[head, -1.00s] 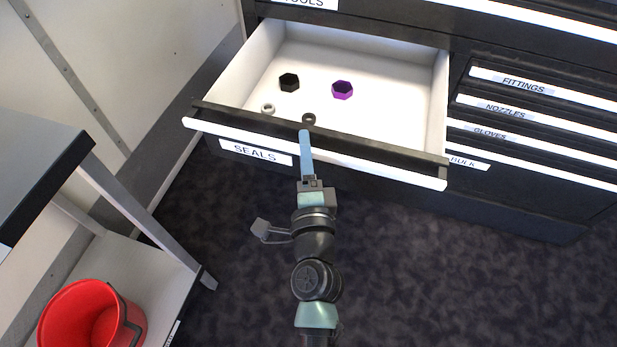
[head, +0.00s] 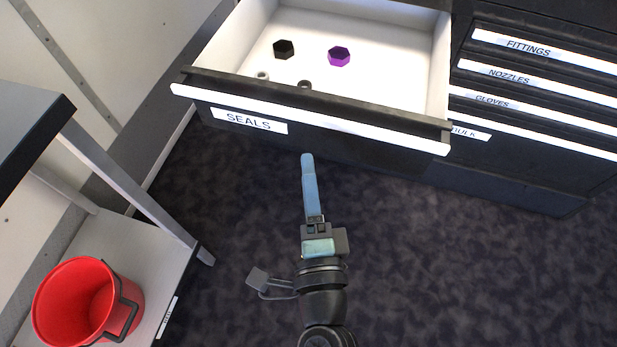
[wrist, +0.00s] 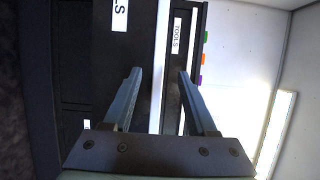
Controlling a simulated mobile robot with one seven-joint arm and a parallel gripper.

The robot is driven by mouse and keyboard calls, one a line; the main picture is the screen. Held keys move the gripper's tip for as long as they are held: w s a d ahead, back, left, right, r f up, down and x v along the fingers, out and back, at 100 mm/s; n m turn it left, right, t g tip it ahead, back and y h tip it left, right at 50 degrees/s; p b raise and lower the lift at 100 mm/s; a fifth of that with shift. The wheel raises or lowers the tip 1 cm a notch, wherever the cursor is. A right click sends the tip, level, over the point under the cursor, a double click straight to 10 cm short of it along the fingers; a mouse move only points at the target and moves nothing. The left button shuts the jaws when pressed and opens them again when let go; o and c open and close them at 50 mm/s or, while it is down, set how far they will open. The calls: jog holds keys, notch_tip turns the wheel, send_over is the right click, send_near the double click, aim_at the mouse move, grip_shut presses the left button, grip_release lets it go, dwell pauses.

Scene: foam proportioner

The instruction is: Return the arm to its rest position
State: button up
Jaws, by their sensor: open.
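My gripper (head: 308,158) is in front of the open SEALS drawer (head: 340,124) in the head view, over the dark floor and apart from the drawer front. Its blue fingers look like one from this side. In the wrist view my gripper (wrist: 160,75) shows two blue fingers spread apart with nothing between them. Inside the drawer lie a black hexagonal piece (head: 284,48), a purple hexagonal piece (head: 339,56), a light ring (head: 262,76) and a dark ring (head: 304,85), the last partly hidden by the drawer front.
A grey bench (head: 130,190) stands at the left, with a red bucket (head: 85,300) on its lower shelf. Closed drawers marked FITTINGS (head: 530,46), NOZZLES (head: 510,74) and GLOVES (head: 490,101) are at the right. The dark floor (head: 450,270) at lower right is clear.

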dwell(0.4)
jog(key=w+a+r+n+t+y, duration=0.25)
jog(key=r+n, duration=0.45)
jog(key=r, duration=0.8)
jog(key=w+a+r+n+t+y, duration=0.1)
jog(key=w+r+n+t, duration=0.4)
jog(key=r, duration=0.9)
jog(key=s+d+r+n+t+h+p, duration=0.1)
jog(key=s+r+n+h, duration=0.2)
jog(key=r, duration=0.8)
jog(key=s+d+r+n+t+h+p, duration=0.1)
jog(key=s+d+r+n+h, duration=0.1)
jog(key=s+r, duration=0.65)
jog(key=w+r+p, duration=0.3)
jog(key=r+p, duration=2.9)
jog(key=r, duration=0.2)
jog(key=shift+a, duration=0.2)
jog(key=shift+c, duration=0.6)
jog(key=shift+s+f, duration=0.1)
jog(key=shift+f, duration=0.05)
